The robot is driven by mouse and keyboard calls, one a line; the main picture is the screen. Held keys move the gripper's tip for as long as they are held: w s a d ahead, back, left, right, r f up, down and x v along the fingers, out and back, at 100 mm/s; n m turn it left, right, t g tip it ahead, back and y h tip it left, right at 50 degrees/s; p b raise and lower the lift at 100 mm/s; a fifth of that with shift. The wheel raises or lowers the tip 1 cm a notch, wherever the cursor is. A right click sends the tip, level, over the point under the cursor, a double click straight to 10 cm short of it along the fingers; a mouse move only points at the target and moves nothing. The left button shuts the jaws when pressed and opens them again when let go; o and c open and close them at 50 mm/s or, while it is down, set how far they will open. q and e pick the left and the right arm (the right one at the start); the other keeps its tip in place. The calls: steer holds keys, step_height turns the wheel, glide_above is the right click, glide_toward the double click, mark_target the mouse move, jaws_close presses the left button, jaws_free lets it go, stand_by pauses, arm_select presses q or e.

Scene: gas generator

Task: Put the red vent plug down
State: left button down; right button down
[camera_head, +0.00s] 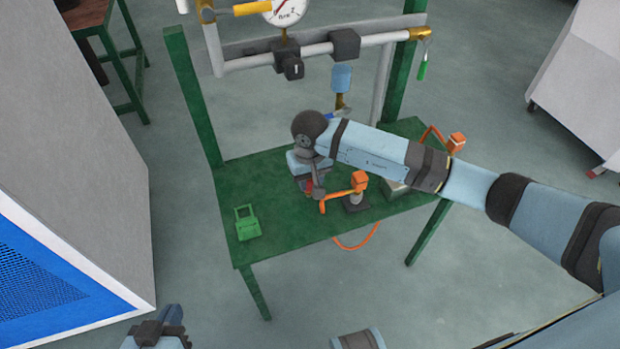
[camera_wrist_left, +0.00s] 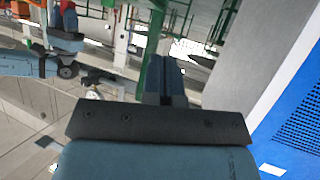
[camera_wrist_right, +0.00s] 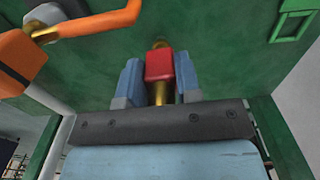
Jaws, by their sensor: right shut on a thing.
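The red vent plug (camera_wrist_right: 159,66) is between the two fingers of my right gripper (camera_wrist_right: 160,80), which is shut on it. Brass parts show at both its ends. In the head view only a bit of the plug's red (camera_head: 309,187) shows under my right gripper (camera_head: 312,184), over the green table (camera_head: 260,178). I cannot tell whether the plug touches the tabletop. My left gripper (camera_head: 160,333) is low at the left, away from the table. In the left wrist view its fingers (camera_wrist_left: 165,80) are together with nothing seen between them.
An orange-handled valve (camera_head: 355,185) stands close to the right gripper. A green square frame (camera_head: 247,222) lies on the table's front left. A pipe with a gauge (camera_head: 285,10) crosses above the back edge. Bare tabletop lies between the frame and my right gripper.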

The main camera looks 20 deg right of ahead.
steer(key=c, duration=0.8)
jaws_free()
steer(key=shift+f, duration=0.15)
